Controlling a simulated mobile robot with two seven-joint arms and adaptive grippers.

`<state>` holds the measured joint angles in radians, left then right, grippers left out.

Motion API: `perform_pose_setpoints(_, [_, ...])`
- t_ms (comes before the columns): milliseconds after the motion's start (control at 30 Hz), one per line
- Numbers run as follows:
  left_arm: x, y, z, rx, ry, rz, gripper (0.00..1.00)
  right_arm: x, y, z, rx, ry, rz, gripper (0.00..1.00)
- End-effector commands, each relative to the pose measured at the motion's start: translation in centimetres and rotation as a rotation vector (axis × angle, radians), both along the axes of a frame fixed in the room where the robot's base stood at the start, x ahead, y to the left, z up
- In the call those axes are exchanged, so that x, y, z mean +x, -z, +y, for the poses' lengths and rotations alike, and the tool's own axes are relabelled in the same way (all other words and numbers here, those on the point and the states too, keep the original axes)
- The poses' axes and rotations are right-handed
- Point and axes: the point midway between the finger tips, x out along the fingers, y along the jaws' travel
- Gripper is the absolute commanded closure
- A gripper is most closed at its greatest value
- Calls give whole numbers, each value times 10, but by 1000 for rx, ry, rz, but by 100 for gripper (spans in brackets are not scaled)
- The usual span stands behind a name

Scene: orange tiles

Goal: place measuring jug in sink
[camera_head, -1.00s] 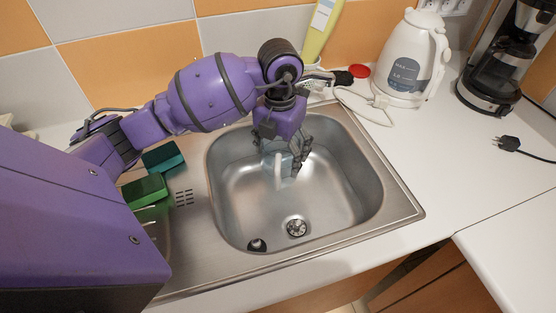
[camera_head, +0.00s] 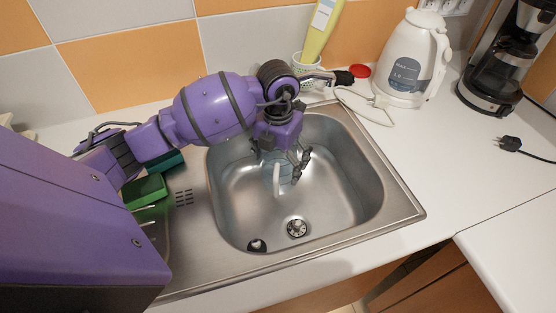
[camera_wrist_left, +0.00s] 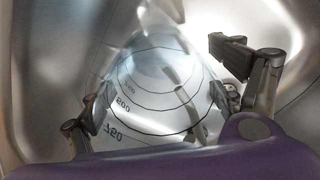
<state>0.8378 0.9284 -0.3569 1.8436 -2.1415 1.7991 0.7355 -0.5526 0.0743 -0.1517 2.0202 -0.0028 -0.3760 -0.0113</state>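The clear measuring jug (camera_head: 277,180) is inside the steel sink basin (camera_head: 340,205), near its back left. In the wrist view the jug (camera_wrist_left: 150,75) shows dark ring lines and volume numbers. My left gripper (camera_head: 278,160) is over the jug, with its fingers spread apart. In the wrist view the left gripper's fingers (camera_wrist_left: 165,85) stand on either side of the jug, open. The gripper hides part of the jug in the head view, and I cannot tell exactly how its base rests. My right gripper is not in view.
A green sponge (camera_head: 145,190) and a teal one (camera_head: 165,162) lie left of the basin. The right counter (camera_head: 460,150) is mostly clear.

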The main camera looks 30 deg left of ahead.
Motion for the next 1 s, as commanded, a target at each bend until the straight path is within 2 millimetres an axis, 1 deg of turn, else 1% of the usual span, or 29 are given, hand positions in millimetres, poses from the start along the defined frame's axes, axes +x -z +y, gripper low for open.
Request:
perform_pose_setpoints(333, [0,-1,0,0,0,-1,6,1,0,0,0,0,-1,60])
perform_pose_setpoints(467, [1,-10,0,0,0,-4,6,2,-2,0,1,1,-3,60])
perform_pose_setpoints(567, [2,-25,0,0,1,-6,6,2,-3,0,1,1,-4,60])
perform_pose_setpoints(800, [2,-78,0,1,1,-6,6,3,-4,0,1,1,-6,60])
perform_pose_setpoints(900, [1,-96,0,1,0,-5,6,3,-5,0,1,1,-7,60])
perform_pose_setpoints(1000, [1,-110,0,0,0,-3,6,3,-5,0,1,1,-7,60])
